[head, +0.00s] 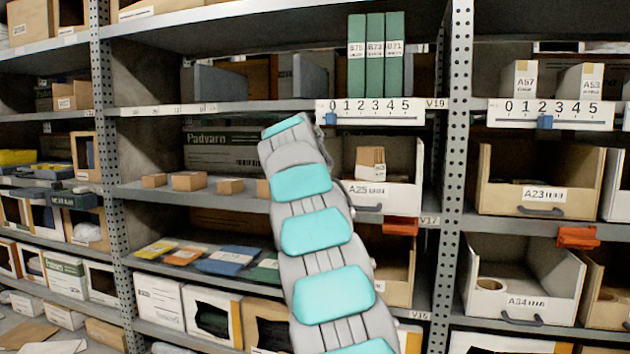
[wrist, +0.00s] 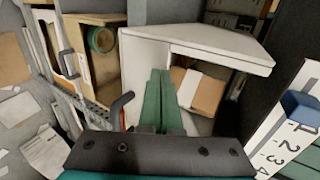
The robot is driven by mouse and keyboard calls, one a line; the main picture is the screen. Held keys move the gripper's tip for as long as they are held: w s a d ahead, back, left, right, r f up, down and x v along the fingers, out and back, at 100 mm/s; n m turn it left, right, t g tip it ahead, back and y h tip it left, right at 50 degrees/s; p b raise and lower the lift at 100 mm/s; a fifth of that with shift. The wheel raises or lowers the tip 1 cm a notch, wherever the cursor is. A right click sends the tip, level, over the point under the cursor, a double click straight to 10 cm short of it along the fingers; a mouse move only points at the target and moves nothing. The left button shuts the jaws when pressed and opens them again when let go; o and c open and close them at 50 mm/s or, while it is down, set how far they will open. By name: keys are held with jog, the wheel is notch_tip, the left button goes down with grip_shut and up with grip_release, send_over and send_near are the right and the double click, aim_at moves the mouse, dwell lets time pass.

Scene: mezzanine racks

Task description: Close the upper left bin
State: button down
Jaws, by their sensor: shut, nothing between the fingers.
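The upper left bin of the right-hand group is a pale bin labelled A25 (head: 405,190), with a dark handle and a cardboard box (head: 370,162) inside. In the head view my arm covers its left part and hides my gripper. In the wrist view my gripper (wrist: 160,72) is shut and empty, its green fingers in front of the pale bin (wrist: 225,48). The bin's cardboard box (wrist: 197,92) lies just right of the fingertips. I cannot tell whether the fingers touch the bin. Its inside shows, so it looks open.
A scale with a blue slider (head: 331,118) hangs above the bin; its slider (wrist: 301,105) is close on the right in the wrist view. A red-orange piece (head: 400,226) sits below the bin. Bins A23 (head: 537,192) and A34 (head: 525,302) stand right, beyond a perforated post (head: 459,120).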

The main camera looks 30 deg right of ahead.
jog(key=shift+w+d+f+p, duration=0.1)
jog(key=shift+w+d+p, duration=0.9)
jog(key=shift+w+d, duration=0.35)
jog(key=shift+w+d+p, duration=1)
jog(key=shift+w+d, duration=0.15)
jog(key=shift+d, duration=0.4)
jog(key=shift+w+a, duration=0.1)
jog(key=shift+w, duration=0.05)
jog(key=shift+d, duration=0.25)
